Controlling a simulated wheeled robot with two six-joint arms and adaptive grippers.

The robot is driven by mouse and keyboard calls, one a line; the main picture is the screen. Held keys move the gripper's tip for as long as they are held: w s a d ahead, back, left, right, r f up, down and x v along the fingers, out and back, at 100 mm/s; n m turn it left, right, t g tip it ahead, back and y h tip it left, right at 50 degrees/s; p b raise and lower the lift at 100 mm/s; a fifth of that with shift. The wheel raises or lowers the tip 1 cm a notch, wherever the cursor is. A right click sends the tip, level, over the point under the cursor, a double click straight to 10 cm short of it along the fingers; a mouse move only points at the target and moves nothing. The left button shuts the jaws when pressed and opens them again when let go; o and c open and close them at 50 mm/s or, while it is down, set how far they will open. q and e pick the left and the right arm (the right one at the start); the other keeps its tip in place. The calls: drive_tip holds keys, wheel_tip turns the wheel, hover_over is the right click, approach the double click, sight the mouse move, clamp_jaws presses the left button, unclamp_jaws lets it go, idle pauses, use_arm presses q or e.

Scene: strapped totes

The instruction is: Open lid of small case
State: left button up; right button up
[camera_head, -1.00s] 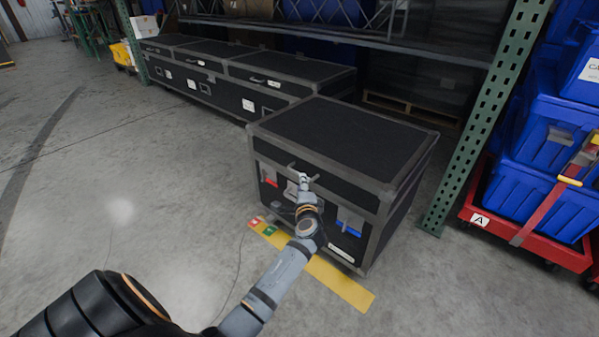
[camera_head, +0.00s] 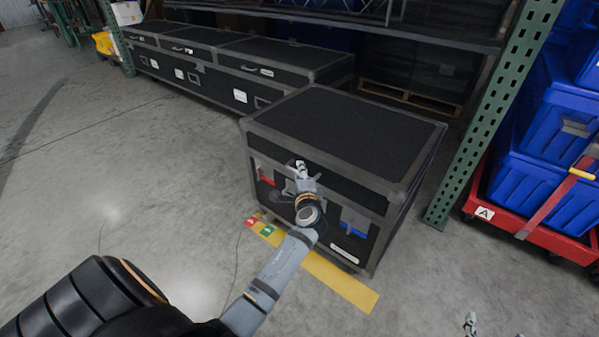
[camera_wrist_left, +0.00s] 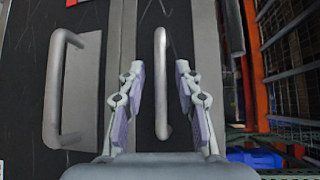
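The small case (camera_head: 345,130) is a black box with grey edging, standing on the floor. Its lid looks closed. Its front carries a red latch part (camera_head: 266,181) and a blue one (camera_head: 354,229). My left gripper (camera_head: 301,165) is at the upper middle of the front. In the left wrist view it is open (camera_wrist_left: 156,75), with a grey bar handle (camera_wrist_left: 161,85) between its fingers and no clear contact. A second bar handle (camera_wrist_left: 58,90) lies left of the fingers. At the head view's bottom edge, my right gripper (camera_head: 495,330) shows only its fingertips, spread apart.
A yellow floor strip (camera_head: 340,282) runs along the case's front. Long black cases (camera_head: 225,62) stand behind left. A green rack post (camera_head: 490,120) and a red cart (camera_head: 515,228) with blue totes (camera_head: 535,185) stand at the right. The floor at left is clear.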

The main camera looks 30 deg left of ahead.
use_arm(q)
clamp_jaws()
idle(0.5)
